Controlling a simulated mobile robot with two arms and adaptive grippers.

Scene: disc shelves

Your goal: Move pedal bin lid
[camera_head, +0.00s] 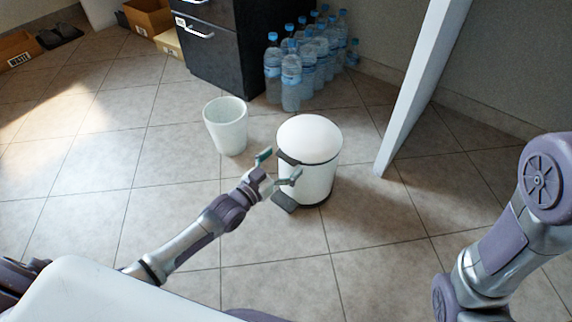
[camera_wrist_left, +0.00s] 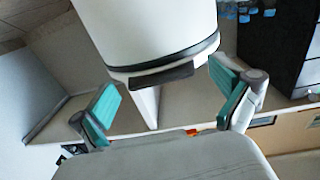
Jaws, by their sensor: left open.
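The white pedal bin (camera_head: 310,182) stands upright on the tiled floor. Its domed white lid (camera_head: 310,138) is closed, with a dark rim below it. A dark pedal (camera_head: 284,201) sticks out at its lower front left. My left gripper (camera_head: 280,164) is open and empty, in front of the bin on its left side near lid height. In the left wrist view, the bin's body (camera_wrist_left: 150,28) is above and between the open teal fingertips (camera_wrist_left: 168,97), with a dark band and tab (camera_wrist_left: 150,78) on it. I cannot tell whether a finger touches the bin. My right gripper is out of view.
An open white bucket (camera_head: 226,126) stands left of the bin. Several water bottles (camera_head: 305,62) stand behind, beside a dark drawer cabinet (camera_head: 222,45). A white table leg or panel (camera_head: 415,90) rises to the right. Floor tiles at the left are clear.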

